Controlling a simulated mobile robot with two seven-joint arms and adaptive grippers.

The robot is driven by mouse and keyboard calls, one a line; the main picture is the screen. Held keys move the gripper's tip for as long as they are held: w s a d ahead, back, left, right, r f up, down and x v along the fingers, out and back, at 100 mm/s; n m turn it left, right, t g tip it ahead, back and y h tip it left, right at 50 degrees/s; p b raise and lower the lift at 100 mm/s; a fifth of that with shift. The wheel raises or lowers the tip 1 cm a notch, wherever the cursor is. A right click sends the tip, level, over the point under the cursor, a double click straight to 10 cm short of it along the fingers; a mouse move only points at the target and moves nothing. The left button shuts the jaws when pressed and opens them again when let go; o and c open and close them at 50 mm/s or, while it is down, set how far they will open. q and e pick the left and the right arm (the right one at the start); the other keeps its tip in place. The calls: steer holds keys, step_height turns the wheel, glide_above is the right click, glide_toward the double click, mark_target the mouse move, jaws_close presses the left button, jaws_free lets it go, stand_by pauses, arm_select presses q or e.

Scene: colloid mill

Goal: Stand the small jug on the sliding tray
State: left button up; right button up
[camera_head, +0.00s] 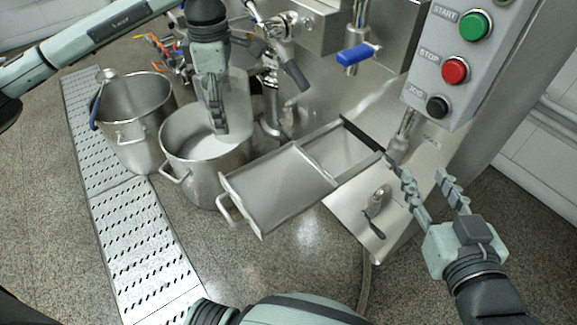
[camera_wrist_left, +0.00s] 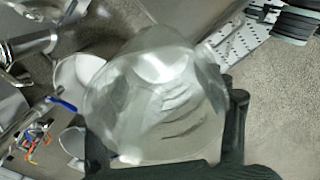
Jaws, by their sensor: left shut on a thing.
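The small jug (camera_head: 237,108) is translucent and hangs upright in my left gripper (camera_head: 217,122), above the right-hand steel pot. In the left wrist view the jug (camera_wrist_left: 155,100) fills the middle, between dark fingers, with its open mouth toward the camera. The sliding tray (camera_head: 272,190) is a flat steel tray with a raised rim and a front handle, pulled out from the machine. Its surface looks bare. The jug is to the left of the tray and apart from it. My right gripper (camera_head: 432,195) is open and empty, right of the tray.
Two steel pots, a left one (camera_head: 132,105) and a right one (camera_head: 190,150), stand left of the tray. A perforated floor grate (camera_head: 135,235) runs beside them. A control box (camera_head: 462,60) with green, red and black buttons and a blue-handled valve (camera_head: 357,54) are above.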

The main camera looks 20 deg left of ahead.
arm_select(q)
steer(key=shift+w+d+f, duration=0.1)
steer(key=shift+d, duration=0.15)
steer(key=shift+n, duration=0.3)
steer(key=s+d+f, duration=0.1)
steer(key=d+f, duration=0.2)
steer(key=s+d+f, duration=0.1)
steer(key=d+f, duration=0.3)
steer(key=s+d+f, duration=0.1)
steer(key=d+f, duration=0.2)
steer(key=shift+s+d+f, duration=0.2)
steer(key=shift+s+d, duration=0.05)
steer(key=shift+s, duration=0.05)
arm_select(e)
steer(key=shift+a+r+t+y, duration=0.15)
steer(key=shift+a+r+t, duration=0.2)
steer(key=shift+r, duration=0.3)
steer(key=shift+a+r+t+y, duration=0.15)
steer(key=shift+a+r+t, duration=0.15)
steer(key=shift+r, duration=0.3)
steer(key=shift+w, duration=0.1)
